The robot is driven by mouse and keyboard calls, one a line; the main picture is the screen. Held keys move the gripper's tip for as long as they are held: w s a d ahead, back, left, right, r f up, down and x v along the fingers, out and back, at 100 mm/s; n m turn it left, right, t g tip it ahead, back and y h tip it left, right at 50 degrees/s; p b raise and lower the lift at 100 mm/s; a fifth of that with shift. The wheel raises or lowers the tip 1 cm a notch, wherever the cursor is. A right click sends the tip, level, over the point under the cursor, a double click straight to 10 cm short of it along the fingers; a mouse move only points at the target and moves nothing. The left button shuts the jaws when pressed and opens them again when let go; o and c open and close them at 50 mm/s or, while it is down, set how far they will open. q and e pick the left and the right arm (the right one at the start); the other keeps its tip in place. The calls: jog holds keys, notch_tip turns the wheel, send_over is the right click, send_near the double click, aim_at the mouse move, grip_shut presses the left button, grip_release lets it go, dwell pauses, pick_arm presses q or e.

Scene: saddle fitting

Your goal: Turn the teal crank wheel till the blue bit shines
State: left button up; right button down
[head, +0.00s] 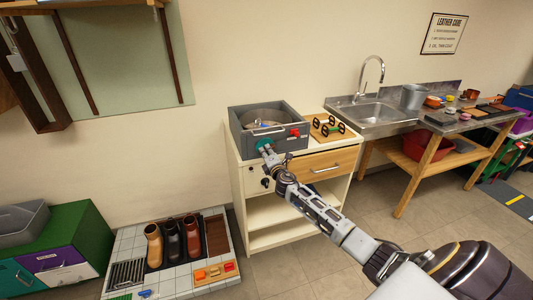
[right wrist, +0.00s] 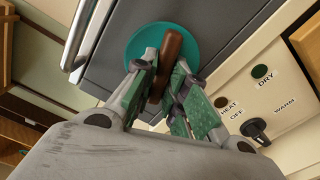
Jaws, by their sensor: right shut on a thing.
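The teal crank wheel (right wrist: 143,42) is a round disc on the front of a dark grey box, with a brown handle (right wrist: 171,50) across it. My right gripper (right wrist: 166,85) is shut on the brown handle, one finger on each side. In the head view the right gripper (head: 266,150) reaches the front of the grey box (head: 284,143), and a little of the teal wheel (head: 262,143) shows there. A small bluish spot (head: 260,124) shows in the box's round basin; I cannot tell whether it is the blue bit or shines. My left gripper is out of view.
The box stands on a cream cabinet (head: 263,228), with a red part (head: 295,132) on it. A wooden tray (head: 328,128) with green-and-black tools is beside it. A dial (right wrist: 257,128) marked heat, off and warm is close to the gripper. Boots (head: 173,240) stand lower left.

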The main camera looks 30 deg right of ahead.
jog(key=shift+f, duration=0.1)
jog(key=c, duration=1.4)
grip_release()
jog(key=shift+c, duration=0.2)
jog(key=v, duration=1.2)
